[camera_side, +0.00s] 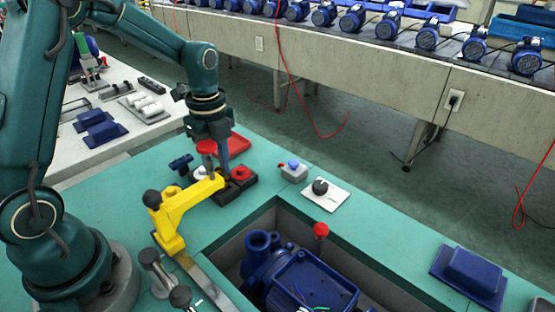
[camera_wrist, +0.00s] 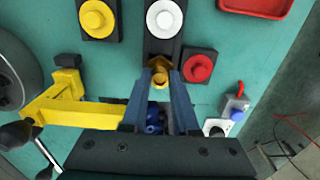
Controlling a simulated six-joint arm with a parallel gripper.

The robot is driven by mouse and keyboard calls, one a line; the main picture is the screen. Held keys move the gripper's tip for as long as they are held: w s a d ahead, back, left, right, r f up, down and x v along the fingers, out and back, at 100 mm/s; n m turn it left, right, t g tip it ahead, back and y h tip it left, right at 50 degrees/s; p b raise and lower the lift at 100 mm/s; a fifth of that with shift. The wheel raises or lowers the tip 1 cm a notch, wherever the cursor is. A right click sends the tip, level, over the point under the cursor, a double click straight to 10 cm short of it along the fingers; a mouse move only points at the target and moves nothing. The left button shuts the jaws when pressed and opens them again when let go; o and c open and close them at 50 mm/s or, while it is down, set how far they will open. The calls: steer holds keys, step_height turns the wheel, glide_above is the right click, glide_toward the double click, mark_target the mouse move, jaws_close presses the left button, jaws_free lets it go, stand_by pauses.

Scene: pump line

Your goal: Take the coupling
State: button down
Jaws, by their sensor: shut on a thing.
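The coupling (camera_wrist: 160,79), a small brass-coloured hollow piece, shows between my fingertips in the wrist view. My gripper (camera_wrist: 160,70) is shut on it. In the side view my gripper (camera_side: 225,166) points down by the dark holders, and its fingers mostly hide the coupling. Whether it touches the surface beneath I cannot tell. A white round piece (camera_wrist: 165,18) sits on a dark base just beyond the fingertips. A red round piece (camera_wrist: 198,68) stands to their right, and a yellow one (camera_wrist: 97,18) at upper left.
A yellow clamp arm (camera_side: 187,208) reaches close to my fingers. A red tray (camera_wrist: 255,6) lies beyond the holders. A grey button box (camera_side: 292,173) and a white knob plate (camera_side: 326,195) stand to the right. A blue pump (camera_side: 305,280) sits in the recess in front.

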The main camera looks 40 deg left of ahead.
mark_target(218, 170)
steer(key=shift+r, duration=0.1)
stand_by(0.3)
steer(key=shift+r, duration=2.25)
